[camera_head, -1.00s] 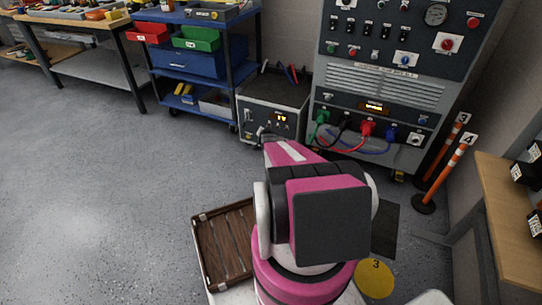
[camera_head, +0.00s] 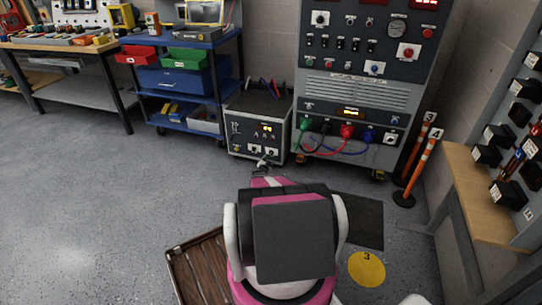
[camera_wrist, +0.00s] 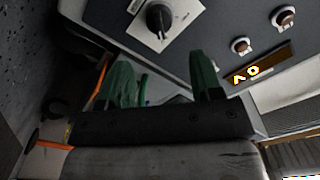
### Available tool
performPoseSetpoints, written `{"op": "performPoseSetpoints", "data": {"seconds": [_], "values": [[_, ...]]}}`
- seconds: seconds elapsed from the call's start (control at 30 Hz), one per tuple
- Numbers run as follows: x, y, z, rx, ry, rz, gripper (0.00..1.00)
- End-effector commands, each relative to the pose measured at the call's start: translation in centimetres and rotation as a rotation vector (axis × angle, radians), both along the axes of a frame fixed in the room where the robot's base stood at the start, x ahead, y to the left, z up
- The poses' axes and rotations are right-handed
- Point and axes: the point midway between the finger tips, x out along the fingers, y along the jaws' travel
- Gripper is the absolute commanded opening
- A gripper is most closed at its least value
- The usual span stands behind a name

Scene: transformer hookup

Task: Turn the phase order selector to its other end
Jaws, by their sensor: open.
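In the wrist view a black rotary knob (camera_wrist: 158,18) sits on a white plate at the top of a grey panel; its lettering is too small to read. I cannot tell for sure that it is the phase order selector. My gripper (camera_wrist: 163,72) is open and empty. Its two greenish fingers stand apart below the knob in the picture, not around it. In the head view my gripper (camera_head: 262,164) shows partly beyond my arm, in front of the low grey unit (camera_head: 240,138). Whether it touches the unit is hidden.
An amber display (camera_wrist: 258,65) and two small brownish knobs lie right of the black knob. The tall cabinet (camera_head: 365,85) with coloured leads stands right of the low unit. A blue cart (camera_head: 185,78) stands left. Orange posts (camera_head: 417,172) and a bench (camera_head: 478,195) are right.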

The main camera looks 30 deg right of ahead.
Motion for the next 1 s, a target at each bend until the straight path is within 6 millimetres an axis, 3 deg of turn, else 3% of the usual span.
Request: {"op": "performPoseSetpoints", "data": {"seconds": [0.33, 0.73, 0.87, 0.9, 1.0], "values": [[4.1, -4.6, -0.1, -0.001, 0.000, 0.001, 0.59], [4.7, -5.4, 0.1, -0.001, 0.001, 0.001, 0.59], [4.7, -5.4, 0.1, -0.001, 0.001, 0.001, 0.17], [4.7, -5.4, 0.1, -0.001, 0.001, 0.001, 0.12], [4.7, -5.4, 0.0, -0.001, 0.001, 0.001, 0.12]]}}
